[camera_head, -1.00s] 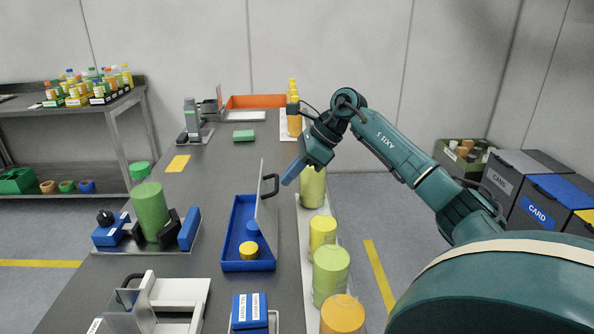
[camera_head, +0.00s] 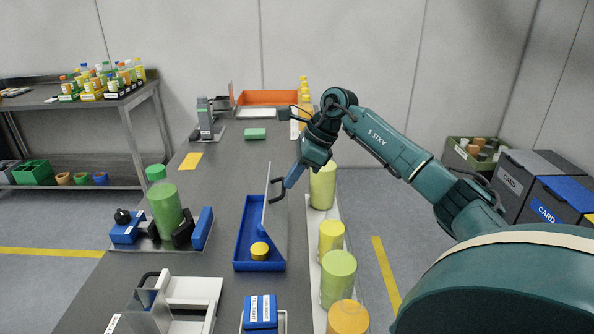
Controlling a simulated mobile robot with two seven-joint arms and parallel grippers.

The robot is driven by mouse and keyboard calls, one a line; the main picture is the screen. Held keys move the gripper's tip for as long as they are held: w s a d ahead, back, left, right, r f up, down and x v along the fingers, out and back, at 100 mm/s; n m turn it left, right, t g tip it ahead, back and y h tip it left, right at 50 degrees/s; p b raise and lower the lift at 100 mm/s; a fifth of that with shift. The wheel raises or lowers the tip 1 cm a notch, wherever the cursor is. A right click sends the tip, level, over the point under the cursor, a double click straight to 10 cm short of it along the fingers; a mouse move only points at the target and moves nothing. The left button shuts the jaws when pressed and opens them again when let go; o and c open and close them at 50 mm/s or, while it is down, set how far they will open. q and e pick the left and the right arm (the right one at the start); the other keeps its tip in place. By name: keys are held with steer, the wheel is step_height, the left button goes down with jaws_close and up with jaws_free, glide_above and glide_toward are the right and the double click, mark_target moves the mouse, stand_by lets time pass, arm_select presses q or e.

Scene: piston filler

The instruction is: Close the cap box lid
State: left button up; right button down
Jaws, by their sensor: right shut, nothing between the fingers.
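The cap box (camera_head: 240,238) is a blue open tray on the dark bench, with a yellow cap (camera_head: 259,251) inside near its front. My left gripper is not in view.
A row of green, yellow and orange cylinders (camera_head: 338,278) stands on a pale strip right of the box. A green cylinder (camera_head: 166,212) sits in a blue fixture at left. A white device (camera_head: 190,292) and a blue labelled block (camera_head: 260,311) are in front.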

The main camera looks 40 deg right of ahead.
mark_target(267, 187)
steer(key=shift+g+h, duration=0.4)
steer(key=shift+h, duration=0.1)
steer(key=w+a+p, duration=0.3)
steer(key=shift+a, duration=0.3)
steer(key=shift+g+h, duration=0.4)
steer(key=shift+h, duration=0.1)
steer(key=w+a+f+b, duration=0.1)
steer(key=w+a+f, duration=0.1)
steer(key=a+f, duration=0.1)
steer(key=w+a+f+b, duration=0.1)
steer(key=w+a+f, duration=0.2)
steer(key=shift+w+a, duration=0.15)
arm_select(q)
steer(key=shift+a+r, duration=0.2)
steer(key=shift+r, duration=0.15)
arm_select(e)
steer(key=shift+w+a+f, duration=0.1)
steer(key=shift+f, duration=0.05)
